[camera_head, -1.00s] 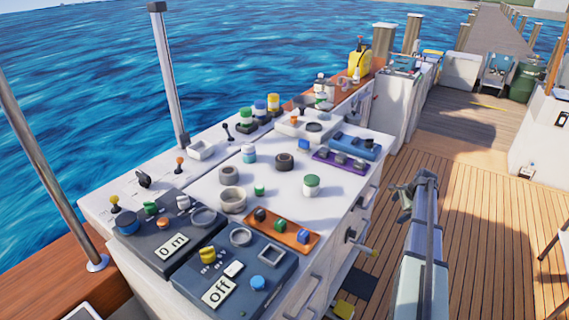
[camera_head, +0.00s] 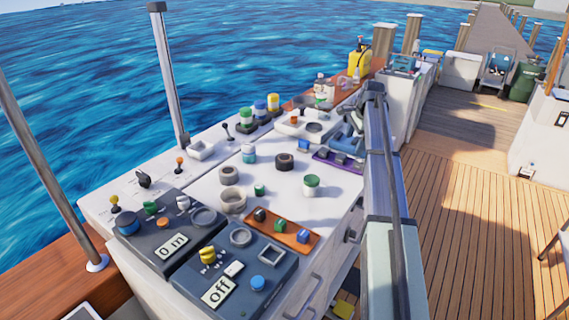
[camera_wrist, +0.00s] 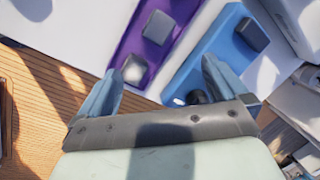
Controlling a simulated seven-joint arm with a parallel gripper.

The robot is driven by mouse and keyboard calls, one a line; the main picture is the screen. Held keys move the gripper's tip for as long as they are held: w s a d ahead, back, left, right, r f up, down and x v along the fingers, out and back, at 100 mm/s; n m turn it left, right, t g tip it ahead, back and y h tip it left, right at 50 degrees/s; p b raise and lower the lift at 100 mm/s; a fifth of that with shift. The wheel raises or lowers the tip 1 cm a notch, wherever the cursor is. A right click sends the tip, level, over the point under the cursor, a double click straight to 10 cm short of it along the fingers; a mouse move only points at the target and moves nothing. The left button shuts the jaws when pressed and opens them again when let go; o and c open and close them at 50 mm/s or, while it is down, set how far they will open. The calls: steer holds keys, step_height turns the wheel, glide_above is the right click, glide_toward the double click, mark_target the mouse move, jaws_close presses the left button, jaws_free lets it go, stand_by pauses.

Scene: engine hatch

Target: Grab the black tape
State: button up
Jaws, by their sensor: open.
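A thick black ring that looks like the black tape (camera_head: 284,161) lies flat on the white worktop, in its middle. A dark grey ring (camera_head: 229,174) lies to its left and looks similar. My gripper (camera_wrist: 162,80) is open and empty, its two blue-grey fingers spread apart. In the head view my gripper (camera_head: 348,122) is above the right part of the worktop, over the blue tray, to the right of the black ring and apart from it. The black ring cannot be made out in the wrist view.
The purple tray (camera_wrist: 150,40) and blue tray (camera_wrist: 235,50), holding dark blocks, lie below my fingers. An orange tray (camera_head: 283,233), a green-lidded jar (camera_head: 311,187) and a beige bowl (camera_head: 232,200) stand nearby. Dark control panels (camera_head: 235,280) fill the near end.

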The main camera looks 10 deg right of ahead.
steer(key=w+a+r+n, duration=0.1)
steer(key=a, duration=0.5)
steer(key=w+a+r+n, duration=0.1)
steer(key=w+a+r, duration=0.1)
steer(key=a, duration=0.5)
step_height(320, 180, up, 3)
steer(key=n+g+h, duration=0.1)
steer(key=g, duration=0.1)
glide_above(284, 158)
steer(key=f, duration=0.8)
steer(key=shift+s+a+f, duration=0.1)
steer(key=shift+s+a, duration=0.15)
steer(key=shift+a, duration=0.05)
steer(key=shift+w+d+f, duration=0.1)
steer(key=shift+f, duration=0.85)
steer(key=shift+w+d+f, duration=0.15)
steer(key=shift+f, duration=0.8)
steer(key=shift+w+d+f, duration=0.1)
steer(key=shift+f, duration=0.85)
steer(key=shift+c, duration=0.4)
steer(key=c, duration=1)
